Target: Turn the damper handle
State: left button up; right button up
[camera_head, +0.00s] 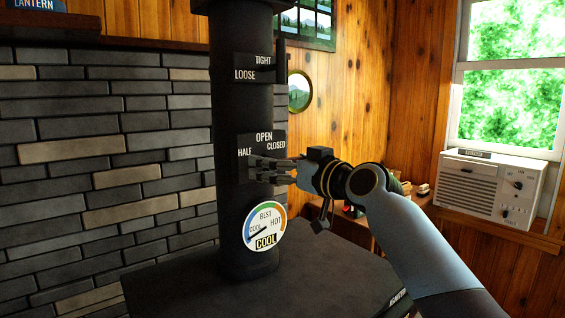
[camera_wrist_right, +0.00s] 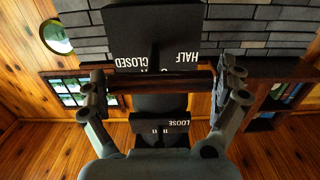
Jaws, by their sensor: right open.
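A black damper plate (camera_head: 262,144) marked OPEN, HALF and CLOSED is on the black stovepipe (camera_head: 238,110). It also shows, upside down, in the right wrist view (camera_wrist_right: 150,36). There a dark brown damper handle (camera_wrist_right: 160,83) lies crosswise between my fingers, with a short stem towards the plate. My right gripper (camera_head: 254,168) is at the pipe just below the plate lettering; it also shows in the wrist view (camera_wrist_right: 162,85). Its jaws are open, one on each end of the handle. I cannot tell whether they touch it. My left gripper is not in view.
A second plate (camera_head: 258,67) marked TIGHT and LOOSE is higher on the pipe. A round gauge (camera_head: 264,226) labelled COOL is below my gripper. The black stove top (camera_head: 180,285) spreads underneath. A white window unit (camera_head: 490,190) is far right.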

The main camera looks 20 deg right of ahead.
jog(key=c, duration=0.9)
jog(key=shift+o, duration=0.2)
jog(key=shift+r+m, duration=0.1)
jog(key=shift+m, duration=0.2)
jog(key=m+p, duration=0.2)
jog(key=m, duration=0.1)
jog(key=shift+r+m, duration=0.25)
jog(key=shift+m, duration=0.05)
jog(key=m+p, duration=0.1)
jog(key=m, duration=0.1)
jog(key=m+p, duration=0.1)
jog(key=m, duration=0.2)
jog(key=shift+d+r+m, duration=0.1)
jog(key=shift+d+m, duration=0.1)
jog(key=shift+m, duration=0.1)
jog(key=m+p, duration=0.2)
jog(key=m, duration=0.2)
jog(key=shift+w+d, duration=0.1)
jog(key=shift+d, duration=0.05)
jog(key=shift+d+m+p, duration=0.1)
jog(key=shift+m+p, duration=0.9)
jog(key=shift+m, duration=1)
